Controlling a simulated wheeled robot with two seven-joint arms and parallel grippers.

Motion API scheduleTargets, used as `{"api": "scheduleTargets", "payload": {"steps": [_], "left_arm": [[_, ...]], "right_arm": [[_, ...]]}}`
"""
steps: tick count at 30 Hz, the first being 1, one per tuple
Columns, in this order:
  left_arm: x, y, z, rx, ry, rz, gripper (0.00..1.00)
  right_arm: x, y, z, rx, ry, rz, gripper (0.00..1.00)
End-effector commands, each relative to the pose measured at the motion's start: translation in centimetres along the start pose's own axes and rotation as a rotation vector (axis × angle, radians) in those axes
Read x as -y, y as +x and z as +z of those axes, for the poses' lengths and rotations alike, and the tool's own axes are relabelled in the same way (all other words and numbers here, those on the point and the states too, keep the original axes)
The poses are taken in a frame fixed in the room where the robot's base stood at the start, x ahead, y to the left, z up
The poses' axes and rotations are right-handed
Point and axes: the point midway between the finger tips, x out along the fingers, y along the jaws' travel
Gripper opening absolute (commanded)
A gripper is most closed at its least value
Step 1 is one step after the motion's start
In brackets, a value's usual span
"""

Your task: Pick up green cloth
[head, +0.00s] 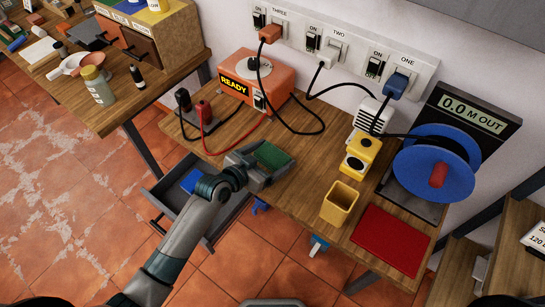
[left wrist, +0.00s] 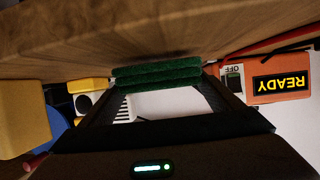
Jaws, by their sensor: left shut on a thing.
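The green cloth (head: 272,156) is a small folded pad at the middle of the wooden bench (head: 300,197). My left gripper (head: 262,163) reaches in from the left and is shut on it. In the left wrist view the folded green cloth (left wrist: 157,72) spans the gap between the fingertips of the left gripper (left wrist: 158,84). The bench's wooden surface (left wrist: 150,30) is very close to the cloth; I cannot tell whether they touch. My right gripper is not in view.
An orange READY box (head: 258,82) with black and red leads stands behind the cloth. To the right are a yellow device (head: 361,158), a yellow cup (head: 339,203), a red mat (head: 391,240) and a blue cable reel (head: 425,165). An open drawer (head: 215,222) lies below the bench's front.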

Motion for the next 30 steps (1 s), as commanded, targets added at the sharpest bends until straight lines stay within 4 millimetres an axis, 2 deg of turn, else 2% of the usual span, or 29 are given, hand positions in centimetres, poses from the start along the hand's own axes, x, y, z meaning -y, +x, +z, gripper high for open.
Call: {"api": "scheduleTargets", "payload": {"steps": [7,15,21,30], "left_arm": [[-0.2,-1.2,-3.1,-0.006,0.001,-0.001,0.63],[-5.8,-1.9,-6.1,-0.005,-0.002,0.001,0.63],[-9.1,-2.5,-8.1,-0.004,-0.001,0.0,0.63],[-11.5,-2.9,-9.5,-0.001,0.0,-0.002,0.63]], "right_arm": [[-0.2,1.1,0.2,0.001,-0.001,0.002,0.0],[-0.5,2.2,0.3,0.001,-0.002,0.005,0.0],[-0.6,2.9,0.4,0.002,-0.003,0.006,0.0],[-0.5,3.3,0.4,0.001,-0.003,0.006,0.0]]}}
